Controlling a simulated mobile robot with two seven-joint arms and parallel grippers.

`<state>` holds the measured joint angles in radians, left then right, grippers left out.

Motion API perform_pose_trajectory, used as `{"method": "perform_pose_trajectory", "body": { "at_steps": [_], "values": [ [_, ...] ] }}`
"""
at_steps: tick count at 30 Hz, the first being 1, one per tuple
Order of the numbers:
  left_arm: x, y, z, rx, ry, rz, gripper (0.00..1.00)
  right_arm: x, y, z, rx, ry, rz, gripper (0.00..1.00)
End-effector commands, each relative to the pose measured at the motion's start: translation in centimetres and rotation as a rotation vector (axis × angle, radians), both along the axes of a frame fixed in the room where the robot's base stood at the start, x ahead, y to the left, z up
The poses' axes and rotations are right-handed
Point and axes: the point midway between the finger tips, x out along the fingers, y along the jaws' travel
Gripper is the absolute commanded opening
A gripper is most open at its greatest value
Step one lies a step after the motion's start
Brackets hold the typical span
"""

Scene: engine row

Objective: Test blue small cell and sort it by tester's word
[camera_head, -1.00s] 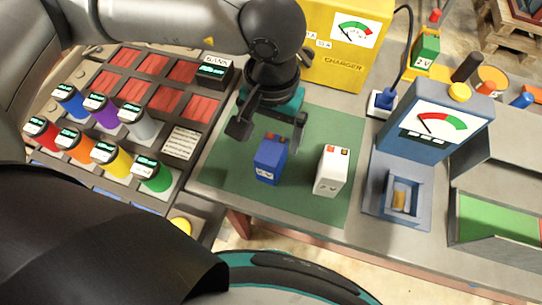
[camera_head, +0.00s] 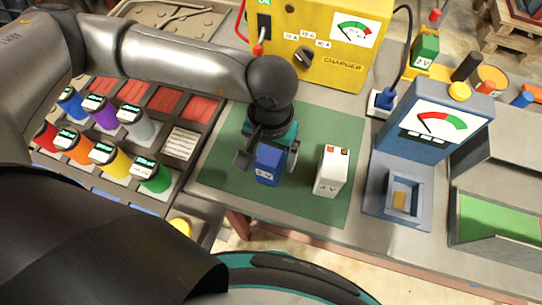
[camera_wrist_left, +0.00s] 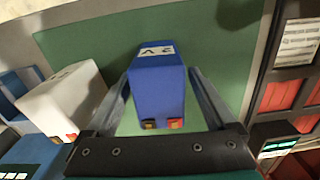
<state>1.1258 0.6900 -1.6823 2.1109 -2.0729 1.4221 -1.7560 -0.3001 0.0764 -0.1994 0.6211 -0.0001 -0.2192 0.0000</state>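The blue small cell (camera_head: 268,165) stands upright on the green mat (camera_head: 225,140), with a white voltage label on its face. My left gripper (camera_head: 268,160) is lowered over it, one finger on each side. In the left wrist view the blue cell (camera_wrist_left: 158,85) sits between the two open fingers (camera_wrist_left: 160,95), with a gap visible on at least one side. Its two terminals face the gripper. The blue tester (camera_head: 433,122), with a dial and a yellow button on top, stands to the right; its socket (camera_head: 402,196) holds no cell. My right gripper is not in view.
A white cell (camera_head: 331,172) stands on the mat close to the right of the blue one. The yellow charger (camera_head: 325,45) is behind. A rack of coloured cylinders (camera_head: 110,140) is at left. A grey bin with green floor (camera_head: 500,220) is at far right.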

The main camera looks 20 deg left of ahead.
Motion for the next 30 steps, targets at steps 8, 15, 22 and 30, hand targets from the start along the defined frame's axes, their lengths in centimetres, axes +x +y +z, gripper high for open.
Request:
{"method": "perform_pose_trajectory", "body": {
  "at_steps": [8,15,22,30],
  "values": [
    [0.02,-0.01,0.06,0.0,0.0,0.0,0.57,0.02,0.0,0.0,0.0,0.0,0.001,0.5],
    [0.02,0.0,0.07,0.0,0.0,0.0,0.3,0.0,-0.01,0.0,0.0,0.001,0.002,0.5],
    [0.03,0.01,0.08,0.0,-0.001,0.001,0.04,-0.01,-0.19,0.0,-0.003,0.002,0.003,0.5],
    [0.04,0.02,0.08,0.001,-0.001,0.001,0.0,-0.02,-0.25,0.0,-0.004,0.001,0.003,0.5]
  ]
}}
